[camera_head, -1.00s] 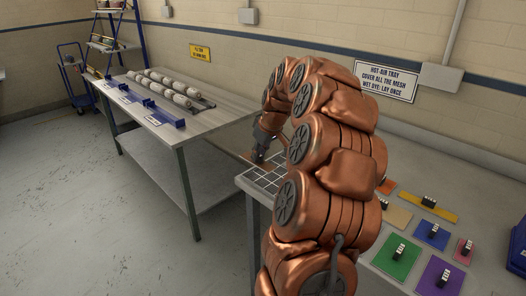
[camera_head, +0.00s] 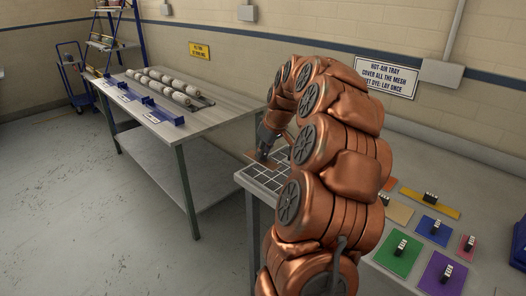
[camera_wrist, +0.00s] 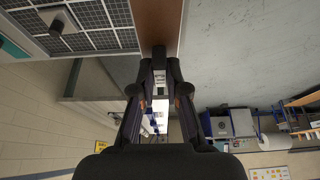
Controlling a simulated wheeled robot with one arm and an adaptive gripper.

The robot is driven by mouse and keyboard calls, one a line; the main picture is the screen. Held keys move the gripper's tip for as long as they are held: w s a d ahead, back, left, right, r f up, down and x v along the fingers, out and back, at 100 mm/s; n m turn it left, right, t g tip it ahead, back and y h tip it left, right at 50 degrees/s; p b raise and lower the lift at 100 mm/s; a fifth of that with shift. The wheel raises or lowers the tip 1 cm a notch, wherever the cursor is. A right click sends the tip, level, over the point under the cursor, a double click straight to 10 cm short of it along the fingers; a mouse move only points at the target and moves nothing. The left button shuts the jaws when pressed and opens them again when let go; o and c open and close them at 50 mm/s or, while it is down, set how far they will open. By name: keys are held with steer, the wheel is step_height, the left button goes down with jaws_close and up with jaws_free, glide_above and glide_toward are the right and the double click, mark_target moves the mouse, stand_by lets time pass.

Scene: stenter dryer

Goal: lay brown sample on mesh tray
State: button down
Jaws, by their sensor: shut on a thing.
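The brown sample (camera_wrist: 157,25) is a flat, plain piece, held by its dark grip block between my gripper's fingertips (camera_wrist: 159,72). In the head view, the brown sample (camera_head: 268,163) shows as a thin edge at my gripper (camera_head: 263,155), at the far side of the mesh tray. The mesh tray (camera_head: 262,180) is a dark grid with pale lines on the table's left end, partly hidden by my arm. In the wrist view, the mesh tray (camera_wrist: 95,17) lies left of the sample. Whether the sample touches the tray cannot be told.
A dark block (camera_wrist: 57,27) shows over the mesh. Green (camera_head: 398,256), purple (camera_head: 442,274), blue (camera_head: 433,232) and yellow (camera_head: 430,204) samples lie on the table right of my arm. A long table with rollers (camera_head: 165,90) stands at left. Floor between the tables is clear.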

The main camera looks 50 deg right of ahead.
mark_target(265, 162)
steer(key=shift+f+b, duration=1.85)
steer(key=shift+f, duration=1.1)
steer(key=shift+f+b, duration=0.7)
steer(key=shift+b, duration=0.35)
steer(key=c, duration=1.1)
jaws_free()
steer(key=v, duration=1.2)
steer(key=shift+w+a, duration=0.1)
